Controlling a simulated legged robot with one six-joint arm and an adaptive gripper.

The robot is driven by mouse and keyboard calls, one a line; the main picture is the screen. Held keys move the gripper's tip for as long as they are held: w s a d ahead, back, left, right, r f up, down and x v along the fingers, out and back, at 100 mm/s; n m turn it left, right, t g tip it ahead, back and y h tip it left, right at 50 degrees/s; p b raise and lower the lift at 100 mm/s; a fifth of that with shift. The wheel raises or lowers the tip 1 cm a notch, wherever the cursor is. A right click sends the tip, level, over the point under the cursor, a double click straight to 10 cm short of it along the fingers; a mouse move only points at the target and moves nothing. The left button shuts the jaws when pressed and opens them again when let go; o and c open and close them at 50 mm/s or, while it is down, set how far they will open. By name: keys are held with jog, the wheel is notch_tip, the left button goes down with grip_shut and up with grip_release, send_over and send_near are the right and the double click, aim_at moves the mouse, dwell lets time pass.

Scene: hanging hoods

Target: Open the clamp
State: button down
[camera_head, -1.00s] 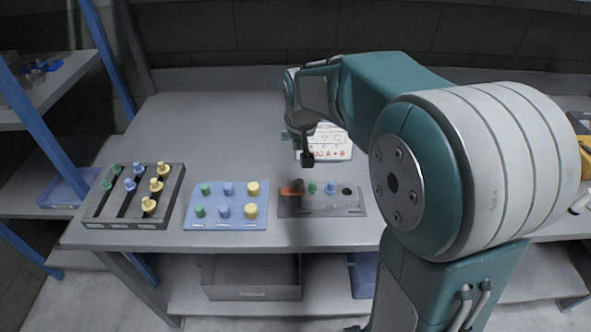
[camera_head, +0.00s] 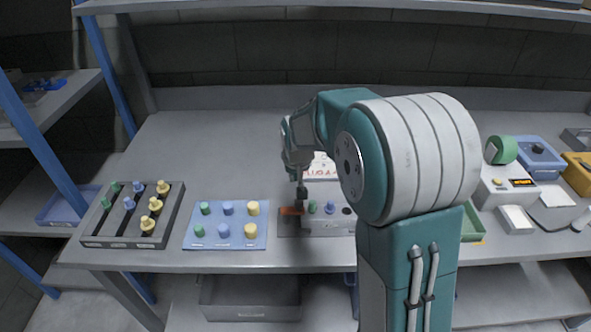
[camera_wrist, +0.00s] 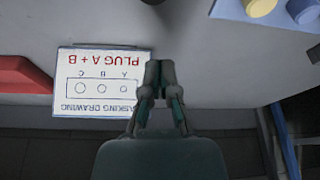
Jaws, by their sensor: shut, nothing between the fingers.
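The likely clamp is a small orange-red piece (camera_head: 291,211) at the left end of a grey fixture (camera_head: 328,226) on the bench. Green, blue and dark round parts stand on the fixture to its right. My gripper (camera_head: 300,204) points down just above and beside the orange piece. Whether it touches the piece cannot be told. In the wrist view my gripper (camera_wrist: 160,75) is shut with its fingers together and nothing between them. A red object (camera_wrist: 22,78) shows at the left edge there; I cannot tell what it is.
A blue board (camera_head: 226,240) with several pegs and a dark slotted tray (camera_head: 106,236) lie to the left. A drawing sheet (camera_head: 322,168) stands behind the fixture and shows in the wrist view (camera_wrist: 103,110).

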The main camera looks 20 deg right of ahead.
jog(key=x, duration=0.3)
jog(key=shift+s+f, duration=0.1)
jog(key=shift+f, duration=0.1)
jog(key=shift+s+a, duration=0.2)
jog(key=shift+s, duration=1.65)
jog(key=shift+d, duration=0.15)
